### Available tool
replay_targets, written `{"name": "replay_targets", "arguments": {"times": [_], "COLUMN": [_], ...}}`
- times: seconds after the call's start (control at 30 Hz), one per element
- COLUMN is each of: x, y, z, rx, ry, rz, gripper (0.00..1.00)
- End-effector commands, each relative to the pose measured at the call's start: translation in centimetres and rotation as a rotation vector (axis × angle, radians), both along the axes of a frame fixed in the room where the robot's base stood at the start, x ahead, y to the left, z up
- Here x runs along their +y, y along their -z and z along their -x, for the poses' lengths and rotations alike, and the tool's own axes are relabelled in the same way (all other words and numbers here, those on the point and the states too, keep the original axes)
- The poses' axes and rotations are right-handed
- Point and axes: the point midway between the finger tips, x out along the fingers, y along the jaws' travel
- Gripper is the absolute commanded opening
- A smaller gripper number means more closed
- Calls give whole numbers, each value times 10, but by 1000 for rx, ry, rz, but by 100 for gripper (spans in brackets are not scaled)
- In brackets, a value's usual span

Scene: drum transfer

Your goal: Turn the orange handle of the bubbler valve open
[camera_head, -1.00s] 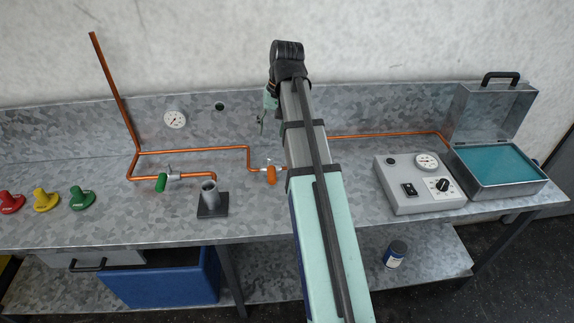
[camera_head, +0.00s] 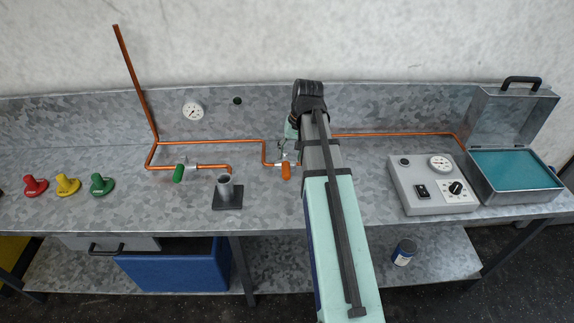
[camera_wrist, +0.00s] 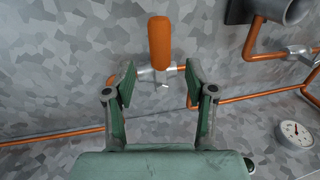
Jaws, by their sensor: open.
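The bubbler valve's orange handle (camera_head: 286,171) is on the copper pipe above the bench, just left of my arm in the head view. In the wrist view the orange handle (camera_wrist: 159,42) points up the picture, beyond and between my fingertips. The metal valve body (camera_wrist: 160,73) shows at its lower end, between the fingers. My gripper (camera_wrist: 160,76) is open, one finger to each side of the valve, with visible gaps and nothing held. In the head view my gripper (camera_head: 288,140) is partly hidden by my arm, close behind the handle.
A green-handled valve (camera_head: 179,173) and a dark-based metal cup (camera_head: 228,190) are to the left. Copper pipe (camera_head: 210,142) runs along the bench back below a gauge (camera_head: 193,111). A control box (camera_head: 432,185) and open case (camera_head: 515,175) are at right.

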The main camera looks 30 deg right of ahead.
Motion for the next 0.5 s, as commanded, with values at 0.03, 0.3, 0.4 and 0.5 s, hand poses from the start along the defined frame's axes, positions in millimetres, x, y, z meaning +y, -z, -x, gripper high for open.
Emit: {"name": "replay_targets", "arguments": {"times": [0.03,0.3,0.4,0.5], "x": [2,8,9,10], "y": [7,42,51,57], "z": [1,-3,-4,-5], "rx": [2,2,1,1], "ry": [0,1,1,1], "rz": [-1,0,-1,-1], "gripper": [56,56,56,56]}}
